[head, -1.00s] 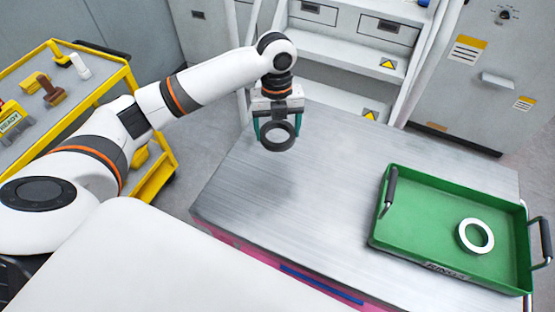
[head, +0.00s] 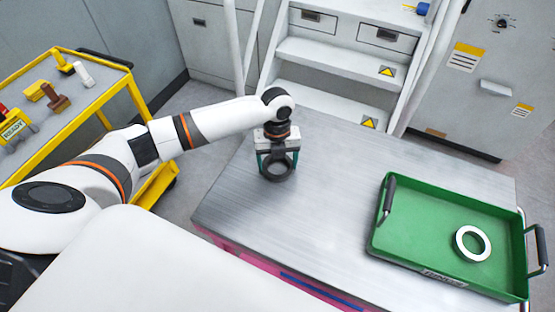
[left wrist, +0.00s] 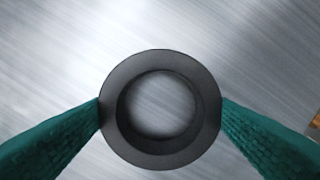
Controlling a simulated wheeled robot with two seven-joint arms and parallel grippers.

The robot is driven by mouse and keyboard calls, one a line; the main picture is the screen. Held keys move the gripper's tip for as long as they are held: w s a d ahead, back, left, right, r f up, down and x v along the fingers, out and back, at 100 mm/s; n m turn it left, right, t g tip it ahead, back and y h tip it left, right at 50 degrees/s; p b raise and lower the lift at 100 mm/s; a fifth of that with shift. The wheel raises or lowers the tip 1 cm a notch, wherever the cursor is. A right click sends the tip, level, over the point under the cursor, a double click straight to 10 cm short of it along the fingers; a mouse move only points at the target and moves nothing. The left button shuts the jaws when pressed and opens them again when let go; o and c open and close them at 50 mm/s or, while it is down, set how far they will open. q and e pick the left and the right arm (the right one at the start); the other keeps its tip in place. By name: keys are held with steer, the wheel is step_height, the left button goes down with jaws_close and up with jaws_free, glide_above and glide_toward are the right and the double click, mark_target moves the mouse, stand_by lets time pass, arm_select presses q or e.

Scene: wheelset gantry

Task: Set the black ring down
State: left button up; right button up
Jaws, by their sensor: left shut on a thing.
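The black ring (head: 278,174) is at the left part of the metal table in the head view. My left gripper (head: 277,165) is shut on it, with one green finger on each side. In the left wrist view the black ring (left wrist: 160,148) lies flat between the two fingertips, its hole facing the camera and bare metal showing through. The ring is at or just above the table top (head: 310,215); I cannot tell whether it touches. My right gripper is not in view.
A green tray (head: 390,250) with a white ring (head: 473,244) in it stands on the right of the table. The middle of the table is clear. A yellow cart (head: 103,125) stands at the left, and white steps (head: 335,62) are behind the table.

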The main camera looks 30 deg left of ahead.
arm_select(q)
steer(key=o, duration=1.1)
steer(key=shift+f, duration=0.1)
steer(key=shift+c, duration=0.2)
step_height(320, 180, up, 12)
steer(key=w+b, duration=0.1)
steer(key=b, duration=0.1)
steer(key=shift+a, duration=0.4)
steer(key=shift+w, duration=0.1)
